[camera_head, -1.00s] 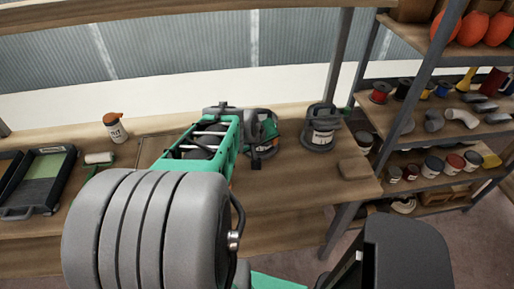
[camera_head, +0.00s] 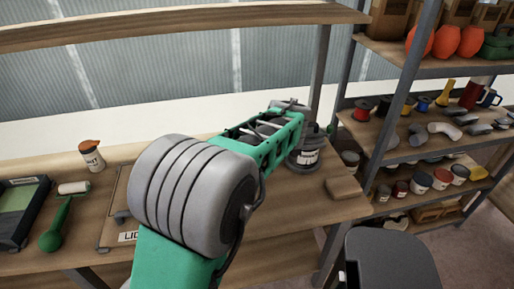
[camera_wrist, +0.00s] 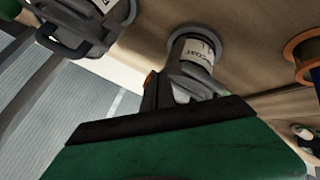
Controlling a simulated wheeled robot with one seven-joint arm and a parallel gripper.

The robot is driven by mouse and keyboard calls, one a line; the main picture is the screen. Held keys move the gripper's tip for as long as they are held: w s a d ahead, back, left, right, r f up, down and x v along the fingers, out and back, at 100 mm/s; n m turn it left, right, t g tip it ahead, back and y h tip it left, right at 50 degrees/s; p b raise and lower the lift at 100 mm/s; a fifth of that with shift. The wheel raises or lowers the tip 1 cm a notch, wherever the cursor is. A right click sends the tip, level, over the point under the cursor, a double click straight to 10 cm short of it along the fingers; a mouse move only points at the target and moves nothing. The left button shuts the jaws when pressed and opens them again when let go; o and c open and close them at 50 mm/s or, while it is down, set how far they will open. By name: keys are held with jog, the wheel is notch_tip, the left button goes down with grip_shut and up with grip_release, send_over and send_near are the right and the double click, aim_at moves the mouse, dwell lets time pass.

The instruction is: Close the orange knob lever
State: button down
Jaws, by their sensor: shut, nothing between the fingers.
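My gripper (camera_head: 290,105) is at the end of my green arm, over the right part of the bench in the head view. It is shut and empty. In the wrist view its dark and grey fingers (camera_wrist: 168,93) stand up past the green wrist edge. I cannot make out an orange knob lever for certain. A small orange spot (camera_wrist: 148,79) shows beside the fingers in the wrist view; it is too small to tell what it belongs to, or whether it touches them. The arm hides part of the bench behind it.
An orange-capped bottle (camera_head: 91,156), a green-handled roller (camera_head: 55,225) and a tray (camera_head: 20,212) are at left. A loaded shelf rack (camera_head: 395,105) stands at right.

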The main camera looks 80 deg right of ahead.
jog(key=shift+d+n, duration=0.4)
jog(key=shift+d, duration=0.1)
jog(key=shift+w, duration=0.25)
